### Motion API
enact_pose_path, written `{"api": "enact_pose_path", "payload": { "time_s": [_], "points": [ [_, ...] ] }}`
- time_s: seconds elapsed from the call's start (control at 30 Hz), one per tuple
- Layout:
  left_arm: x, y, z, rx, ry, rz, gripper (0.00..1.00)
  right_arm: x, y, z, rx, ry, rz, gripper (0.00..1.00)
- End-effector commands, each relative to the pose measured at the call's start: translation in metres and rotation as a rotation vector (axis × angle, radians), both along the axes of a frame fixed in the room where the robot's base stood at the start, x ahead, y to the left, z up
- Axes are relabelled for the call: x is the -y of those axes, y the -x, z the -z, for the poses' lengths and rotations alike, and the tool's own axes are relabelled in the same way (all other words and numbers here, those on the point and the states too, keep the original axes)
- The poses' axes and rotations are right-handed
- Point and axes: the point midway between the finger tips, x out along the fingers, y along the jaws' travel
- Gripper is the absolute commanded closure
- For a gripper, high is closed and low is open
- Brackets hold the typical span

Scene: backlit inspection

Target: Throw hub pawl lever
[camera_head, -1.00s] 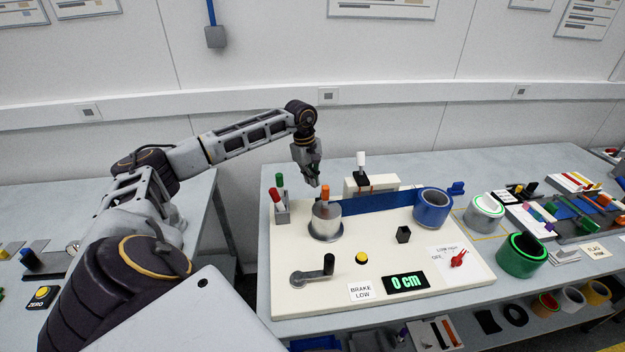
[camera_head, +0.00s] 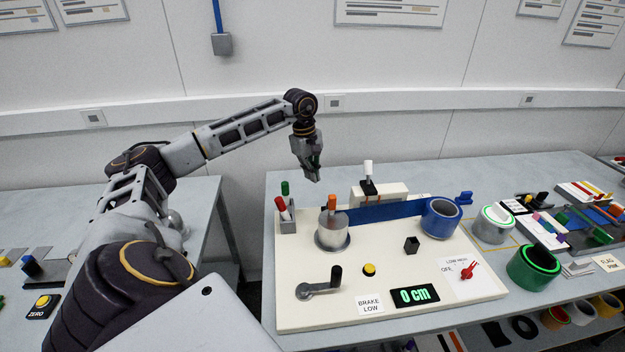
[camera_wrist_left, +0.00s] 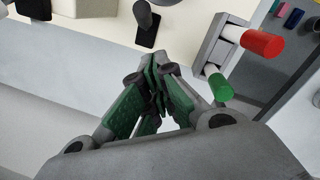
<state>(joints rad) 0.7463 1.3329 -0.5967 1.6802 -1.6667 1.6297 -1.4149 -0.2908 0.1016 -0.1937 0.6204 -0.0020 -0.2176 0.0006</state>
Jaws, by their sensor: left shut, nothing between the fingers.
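The hub (camera_head: 332,233) is a silver cylinder on a round flange on the cream board. An orange-topped lever (camera_head: 331,203) stands on top of it; I take this for the pawl lever. A blue band runs right from the hub to a blue roll (camera_head: 440,218). My left gripper (camera_head: 316,179) is above and slightly behind the hub, pointing down, apart from the orange lever. In the left wrist view its green-padded fingers (camera_wrist_left: 157,75) are together with nothing between them. The hub is not clearly seen in that view. My right gripper is not in view.
A holder with red and green markers (camera_head: 285,212) stands left of the hub. A white-topped lever (camera_head: 368,172) rises behind the band. A black-handled crank (camera_head: 322,286), yellow button (camera_head: 369,269), "0 cm" display (camera_head: 414,295) and red switch (camera_head: 468,270) occupy the board's front.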

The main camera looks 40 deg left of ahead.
Motion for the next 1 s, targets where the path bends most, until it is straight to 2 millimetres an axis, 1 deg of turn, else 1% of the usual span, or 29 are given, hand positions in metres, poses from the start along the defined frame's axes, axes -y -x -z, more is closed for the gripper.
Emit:
{"api": "enact_pose_path", "payload": {
  "time_s": [0.2,0.3,0.4,0.6,1.0],
  "points": [
    [0.003,0.007,-0.029,0.002,-0.001,0.000,1.00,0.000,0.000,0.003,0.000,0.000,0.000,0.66],
    [0.004,0.010,-0.040,0.002,-0.001,0.001,1.00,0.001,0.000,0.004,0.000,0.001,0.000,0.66],
    [0.005,0.012,-0.047,0.001,-0.001,0.001,1.00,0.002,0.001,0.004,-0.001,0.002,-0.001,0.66],
    [0.005,0.014,-0.052,-0.001,0.000,0.000,1.00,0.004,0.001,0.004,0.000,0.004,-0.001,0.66],
    [0.005,0.014,-0.052,0.000,0.000,0.000,1.00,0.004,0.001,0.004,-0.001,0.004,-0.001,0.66]
  ]
}}
